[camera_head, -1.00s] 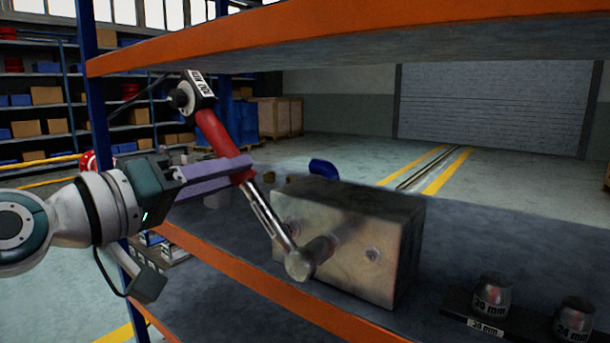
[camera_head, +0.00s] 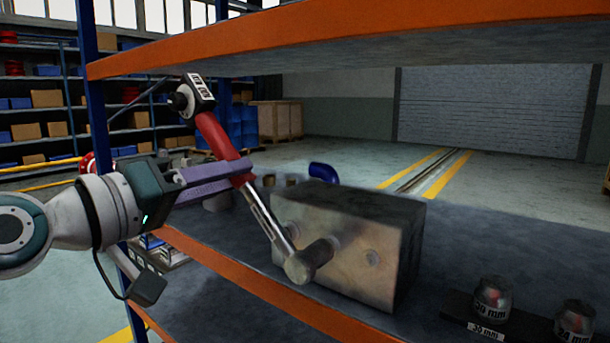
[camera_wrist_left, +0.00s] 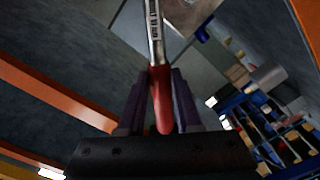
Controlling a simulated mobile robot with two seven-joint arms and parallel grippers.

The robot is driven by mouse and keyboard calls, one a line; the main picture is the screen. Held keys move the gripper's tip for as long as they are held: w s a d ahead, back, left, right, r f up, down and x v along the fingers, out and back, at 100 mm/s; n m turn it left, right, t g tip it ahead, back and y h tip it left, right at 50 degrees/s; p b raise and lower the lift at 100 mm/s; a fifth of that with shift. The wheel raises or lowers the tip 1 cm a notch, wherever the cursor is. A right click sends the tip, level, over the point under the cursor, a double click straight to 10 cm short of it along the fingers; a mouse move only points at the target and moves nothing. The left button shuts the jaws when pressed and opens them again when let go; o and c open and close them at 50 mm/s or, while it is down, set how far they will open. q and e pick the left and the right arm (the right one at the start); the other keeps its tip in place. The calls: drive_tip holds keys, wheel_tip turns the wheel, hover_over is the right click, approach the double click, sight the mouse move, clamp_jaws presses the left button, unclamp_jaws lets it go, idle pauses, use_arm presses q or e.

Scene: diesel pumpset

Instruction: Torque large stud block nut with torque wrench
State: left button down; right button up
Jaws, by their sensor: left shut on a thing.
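A torque wrench (camera_head: 262,215) with a red grip and a metal shaft slants across the front of the stud block (camera_head: 350,240), a grey metal block on the shelf. My left gripper (camera_head: 243,172) is shut on the wrench's red grip. In the left wrist view the red grip (camera_wrist_left: 161,95) runs between the two purple fingers of my left gripper (camera_wrist_left: 157,100). The wrench's head (camera_head: 299,267) is at the lower end, at a socket or stud (camera_head: 322,250) that sticks out of the block's front face. The nut itself is hidden. My right gripper is not in view.
The block stands on a grey shelf (camera_head: 240,240) with an orange front beam (camera_head: 270,290). An orange-edged shelf (camera_head: 350,30) hangs above. Sockets (camera_head: 492,297) stand on a dark holder at the right. A blue curved part (camera_head: 323,172) lies behind the block.

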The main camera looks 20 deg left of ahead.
use_arm(q)
drive_tip(key=shift+w+r, duration=0.15)
drive_tip(key=shift+w, duration=0.05)
drive_tip(key=shift+w+d, duration=0.2)
drive_tip(key=shift+w, duration=0.25)
